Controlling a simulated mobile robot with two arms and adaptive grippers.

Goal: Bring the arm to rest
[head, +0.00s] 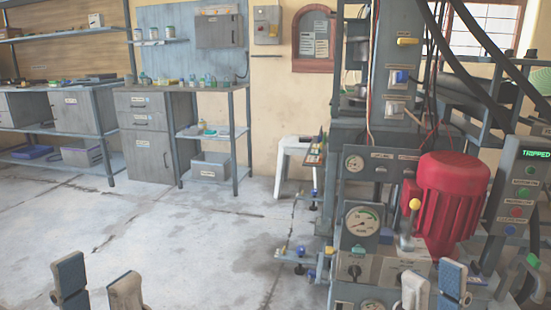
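My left gripper (98,284) is at the bottom left of the head view, over the bare floor. Its two fingers stand apart with nothing between them. My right gripper (433,287) is at the bottom right, in front of the press (370,200). Its fingers also stand apart, with no held object visible. The lower parts of both grippers and both arms are cut off by the picture's bottom edge. The press has a red motor (453,200), a round gauge (362,221) and a yellow-knobbed lever (414,205).
A control panel (520,195) reading "TRIPPED" stands at the right. Grey cabinets (148,150) and shelves (60,125) line the back left. The floor (190,230) at left and centre is clear.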

